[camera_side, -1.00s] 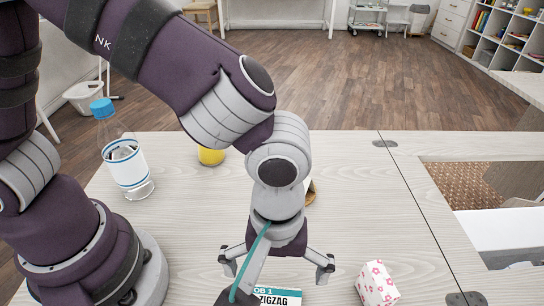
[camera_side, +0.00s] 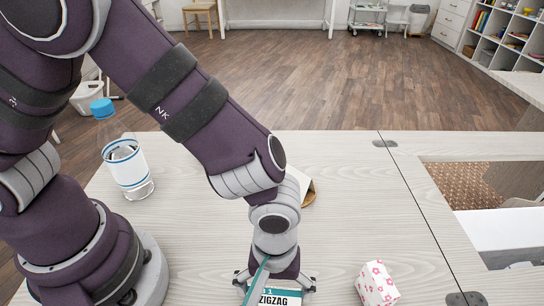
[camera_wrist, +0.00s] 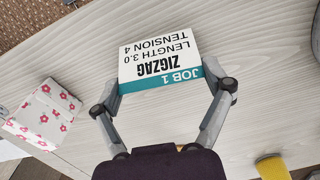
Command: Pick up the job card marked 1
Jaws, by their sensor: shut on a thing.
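The job card (camera_side: 278,299), white with a teal band, reads "ZIGZAG" in the side view, cut off by the bottom edge. In the wrist view the card (camera_wrist: 160,62) shows "JOB 1", "ZIGZAG", "LENGTH 3.0" and "TENSION 4". My gripper (camera_side: 274,283) is low at the table, with a finger on either side of the card. In the wrist view my gripper (camera_wrist: 162,85) is shut on the card across its width. I cannot tell whether the card's underside is clear of the table.
A white box with pink flowers (camera_side: 377,284) stands to the right of the card. A water bottle (camera_side: 127,165) stands at the left. A white and brown item (camera_side: 303,185) is partly hidden behind my arm. A yellow object (camera_wrist: 272,167) shows in the wrist view.

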